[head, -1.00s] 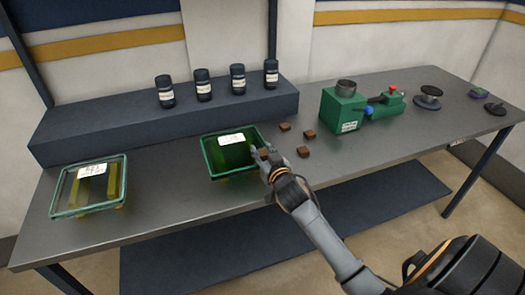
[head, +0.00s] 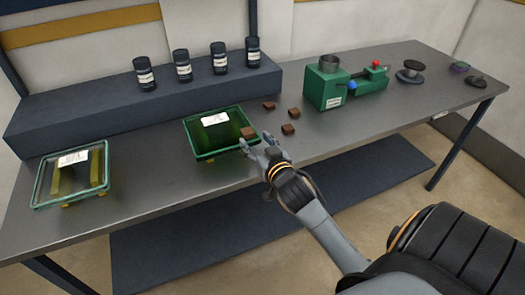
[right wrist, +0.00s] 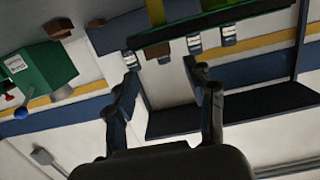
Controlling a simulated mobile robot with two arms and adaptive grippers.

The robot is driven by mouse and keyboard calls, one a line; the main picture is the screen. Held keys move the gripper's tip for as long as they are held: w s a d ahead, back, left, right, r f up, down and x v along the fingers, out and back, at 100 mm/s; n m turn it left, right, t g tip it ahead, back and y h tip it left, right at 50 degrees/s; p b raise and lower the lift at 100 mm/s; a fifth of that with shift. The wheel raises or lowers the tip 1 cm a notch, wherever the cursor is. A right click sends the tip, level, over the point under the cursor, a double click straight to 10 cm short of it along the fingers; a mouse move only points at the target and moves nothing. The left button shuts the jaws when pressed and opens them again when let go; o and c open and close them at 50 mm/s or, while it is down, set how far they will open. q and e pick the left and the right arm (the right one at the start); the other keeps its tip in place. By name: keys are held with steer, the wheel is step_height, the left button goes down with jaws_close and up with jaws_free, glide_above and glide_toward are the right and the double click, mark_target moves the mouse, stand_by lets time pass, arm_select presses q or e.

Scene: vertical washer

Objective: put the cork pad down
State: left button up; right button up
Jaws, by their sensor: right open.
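Three brown cork pads, one of them the middle-right pad (head: 294,113), lie on the grey bench in the head view. Another cork pad (head: 248,133) shows at the front right corner of the green tray (head: 187,137), just beyond my right fingertips; I cannot tell whether it rests on the tray or the bench. My right gripper (head: 260,141) is open, its fingers apart. In the right wrist view, upside down, a brown pad (right wrist: 157,50) shows between the open fingers (right wrist: 160,62), apart from them. My left gripper is out of view.
A second green-rimmed tray (head: 38,190) stands at the left of the bench (head: 150,235). Several dark bottles (head: 183,66) stand on the raised shelf (head: 110,115) behind. A green machine (head: 324,88) is to the right. Bare bench lies between the trays.

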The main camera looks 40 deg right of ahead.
steer(key=shift+v, duration=2.05)
